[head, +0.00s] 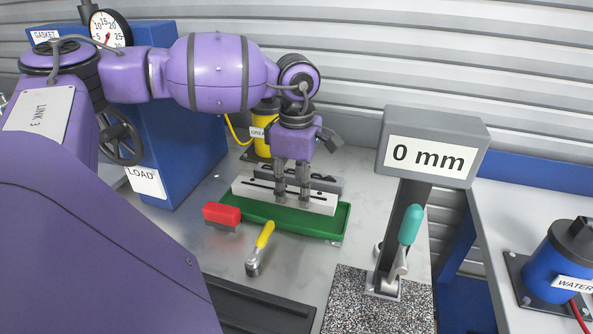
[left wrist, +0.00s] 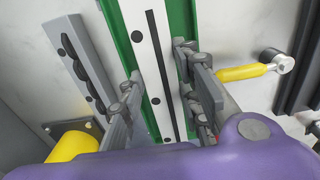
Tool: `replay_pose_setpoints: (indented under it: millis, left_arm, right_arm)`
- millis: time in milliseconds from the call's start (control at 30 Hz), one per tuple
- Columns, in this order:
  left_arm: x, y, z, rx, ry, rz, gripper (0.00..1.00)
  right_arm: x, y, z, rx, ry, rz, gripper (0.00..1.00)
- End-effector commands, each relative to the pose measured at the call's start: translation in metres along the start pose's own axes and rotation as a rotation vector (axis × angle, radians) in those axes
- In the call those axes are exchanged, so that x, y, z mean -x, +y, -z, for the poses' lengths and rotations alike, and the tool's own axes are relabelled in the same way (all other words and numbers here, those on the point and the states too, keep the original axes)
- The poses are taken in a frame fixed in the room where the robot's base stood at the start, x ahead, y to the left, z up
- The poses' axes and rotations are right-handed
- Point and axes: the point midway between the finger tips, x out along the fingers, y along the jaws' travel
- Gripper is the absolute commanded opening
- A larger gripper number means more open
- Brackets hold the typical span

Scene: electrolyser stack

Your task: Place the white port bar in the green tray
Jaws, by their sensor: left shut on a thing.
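The white port bar (head: 322,205) is long, with a dark slot and round holes along its top. In the head view it lies lengthwise over the green tray (head: 336,222), and I cannot tell whether it touches the tray floor. My left gripper (head: 293,197) points down and is shut on the bar near its middle. In the left wrist view the white port bar (left wrist: 157,60) runs between the two fingers of the left gripper (left wrist: 160,105), with the green tray (left wrist: 178,18) below it. My right gripper is not in view.
A grey bar with dark recesses (head: 325,183) stands behind the tray. A red-handled brush (head: 222,213) and a yellow-handled tool (head: 262,243) lie in front. A yellow grease can (head: 264,142) is behind. A post with a "0 mm" display (head: 430,155) and teal lever (head: 410,225) stands right.

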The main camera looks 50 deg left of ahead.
Motion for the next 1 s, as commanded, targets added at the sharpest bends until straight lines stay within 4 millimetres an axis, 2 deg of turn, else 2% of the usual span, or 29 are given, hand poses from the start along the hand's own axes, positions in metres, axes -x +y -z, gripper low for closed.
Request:
replay_pose_setpoints:
  millis: [167,567,600,700,1000]
  left_arm:
    - [-0.026,-0.002,0.000,0.000,0.000,0.003,0.00]
    - [-0.033,-0.002,0.000,0.001,0.001,0.002,0.00]
    - [-0.032,-0.002,0.000,0.000,0.000,0.002,0.36]
    - [-0.031,-0.002,0.000,0.001,0.000,0.002,0.49]
    - [-0.030,-0.002,0.000,0.001,0.000,0.002,0.50]
  right_arm:
    - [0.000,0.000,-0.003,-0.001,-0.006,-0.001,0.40]
    - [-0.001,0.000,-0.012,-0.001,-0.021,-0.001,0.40]
    - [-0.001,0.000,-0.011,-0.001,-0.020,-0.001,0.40]
    - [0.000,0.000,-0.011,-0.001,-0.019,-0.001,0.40]
    - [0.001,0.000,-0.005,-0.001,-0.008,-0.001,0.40]
